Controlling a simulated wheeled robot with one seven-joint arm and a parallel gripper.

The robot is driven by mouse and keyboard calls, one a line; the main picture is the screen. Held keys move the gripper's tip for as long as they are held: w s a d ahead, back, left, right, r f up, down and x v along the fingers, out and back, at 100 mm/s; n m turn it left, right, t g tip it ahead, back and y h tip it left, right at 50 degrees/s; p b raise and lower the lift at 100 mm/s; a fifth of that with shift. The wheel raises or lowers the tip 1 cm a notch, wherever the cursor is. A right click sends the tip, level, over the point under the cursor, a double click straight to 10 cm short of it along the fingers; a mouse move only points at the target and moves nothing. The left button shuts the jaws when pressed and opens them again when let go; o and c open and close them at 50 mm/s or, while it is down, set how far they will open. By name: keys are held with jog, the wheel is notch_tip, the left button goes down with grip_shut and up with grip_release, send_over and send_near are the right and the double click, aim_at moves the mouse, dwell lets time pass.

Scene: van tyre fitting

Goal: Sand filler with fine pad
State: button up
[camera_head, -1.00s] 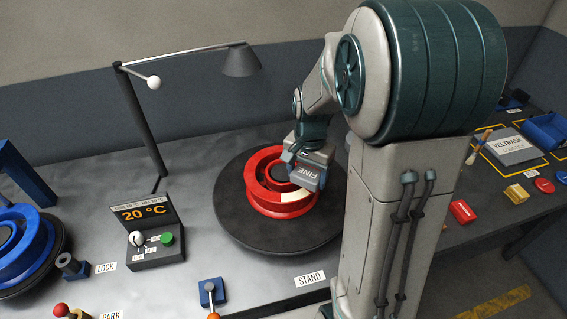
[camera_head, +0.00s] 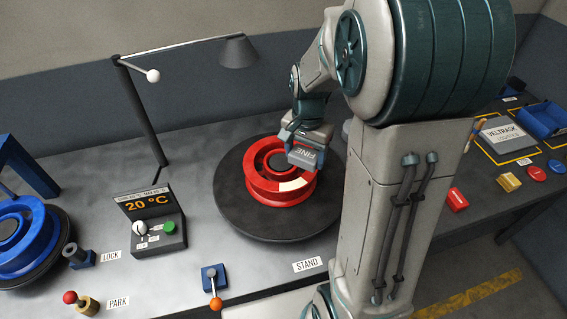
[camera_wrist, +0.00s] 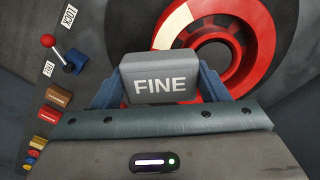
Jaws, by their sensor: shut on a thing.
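A grey block marked FINE (camera_head: 305,155) is held in my gripper (camera_head: 300,142), above the far right part of the red wheel rim (camera_head: 262,185). The wrist view shows the fine pad (camera_wrist: 160,78) between my gripper's two blue fingers (camera_wrist: 160,92). The red rim lies flat on a dark round stand (camera_head: 240,215). A cream filler patch (camera_head: 293,184) covers part of the rim's near right side, and it also shows in the wrist view (camera_wrist: 177,27). The pad is apart from the patch in the picture; its underside is hidden.
A control box (camera_head: 155,225) reading 20 °C stands left of the stand, below a lamp (camera_head: 238,52). A lever with an orange knob (camera_head: 215,304) is in front. A blue rim (camera_head: 22,235) lies far left. Blocks and a blue tray (camera_head: 545,120) are right.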

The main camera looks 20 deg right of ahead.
jog(key=shift+a+f+b, duration=0.1)
jog(key=shift+a+b, duration=0.3)
jog(key=shift+b, duration=0.05)
jog(key=a+f+b, duration=0.1)
jog(key=b, duration=0.1)
jog(key=a+f+b, duration=0.1)
jog(key=a+b, duration=0.1)
jog(key=b, duration=0.1)
jog(key=a+f+b, duration=0.1)
jog(key=a+b, duration=0.1)
jog(key=b, duration=0.1)
jog(key=shift+s+a+f, duration=0.1)
jog(key=shift+s+a, duration=0.1)
jog(key=shift+s, duration=0.1)
